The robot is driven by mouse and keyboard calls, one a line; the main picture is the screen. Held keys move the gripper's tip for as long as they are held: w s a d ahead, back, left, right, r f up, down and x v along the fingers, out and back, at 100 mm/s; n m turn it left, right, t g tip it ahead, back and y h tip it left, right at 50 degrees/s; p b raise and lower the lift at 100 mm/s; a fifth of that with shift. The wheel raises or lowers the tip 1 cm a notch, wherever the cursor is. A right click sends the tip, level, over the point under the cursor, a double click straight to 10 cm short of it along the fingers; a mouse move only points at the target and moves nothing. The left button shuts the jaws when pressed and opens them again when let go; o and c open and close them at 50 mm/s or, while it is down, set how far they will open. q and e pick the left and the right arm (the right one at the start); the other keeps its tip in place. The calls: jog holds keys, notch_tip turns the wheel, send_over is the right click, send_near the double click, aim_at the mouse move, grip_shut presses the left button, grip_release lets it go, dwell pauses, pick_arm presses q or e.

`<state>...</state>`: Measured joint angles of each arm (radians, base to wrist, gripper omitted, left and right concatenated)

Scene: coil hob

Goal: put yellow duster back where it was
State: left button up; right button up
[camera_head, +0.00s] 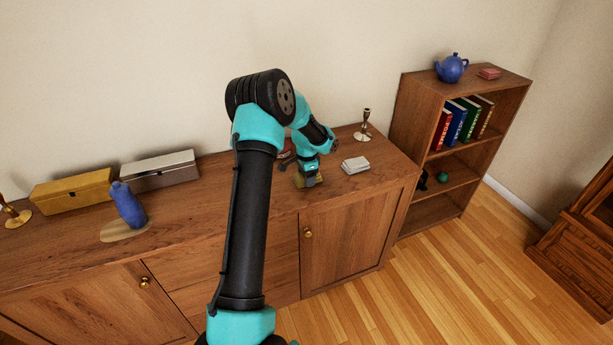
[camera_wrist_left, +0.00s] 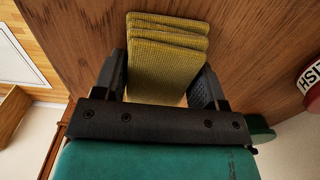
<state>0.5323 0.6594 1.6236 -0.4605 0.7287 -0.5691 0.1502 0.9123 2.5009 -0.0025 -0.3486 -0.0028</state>
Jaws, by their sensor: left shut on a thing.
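The yellow duster (camera_wrist_left: 168,55), a folded, ribbed cloth, is between the two black fingers of my left gripper (camera_wrist_left: 160,84) in the wrist view. The gripper is shut on it. In the head view my left gripper (camera_head: 309,180) points down at the right part of the wooden sideboard (camera_head: 226,192), and a small part of the yellow duster (camera_head: 299,180) shows beside it. The duster is at or just above the sideboard top; I cannot tell if it touches. My right gripper is not in view.
A white folded stack (camera_head: 356,165) lies right of the gripper, with a candlestick (camera_head: 364,126) behind. A bookcase (camera_head: 406,118) is at the right.

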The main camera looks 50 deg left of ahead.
pick_arm(q)
jog(key=o, duration=0.9)
notch_tip(320, 180, up, 12)
jog(key=shift+r, duration=0.1)
dwell(0.5)
